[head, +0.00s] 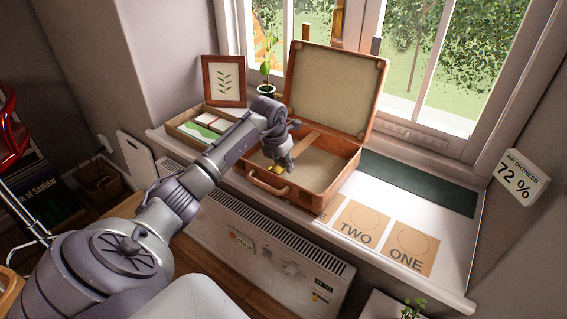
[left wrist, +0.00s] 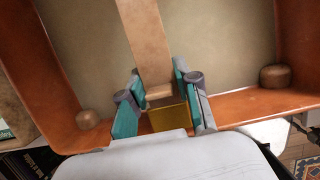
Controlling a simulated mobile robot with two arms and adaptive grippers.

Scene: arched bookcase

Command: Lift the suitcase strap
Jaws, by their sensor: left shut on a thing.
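An open brown suitcase (head: 285,189) stands on the windowsill with its lid (head: 333,92) upright against the window side. A tan strap (head: 307,141) runs across the inside of the suitcase. My left gripper (head: 284,163) reaches into the front of the suitcase. In the left wrist view the strap (left wrist: 146,45) comes down to my left gripper (left wrist: 160,97), which is shut on its near end. A yellow piece (left wrist: 168,117) shows between the fingers, below the strap end. My right gripper is in neither view.
A wooden box (head: 190,122) with papers, a framed leaf picture (head: 224,80) and a potted plant (head: 266,75) stand left of the suitcase. Cards marked TWO (head: 358,226) and ONE (head: 410,248) lie right of it. A heater (head: 262,255) is below the sill.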

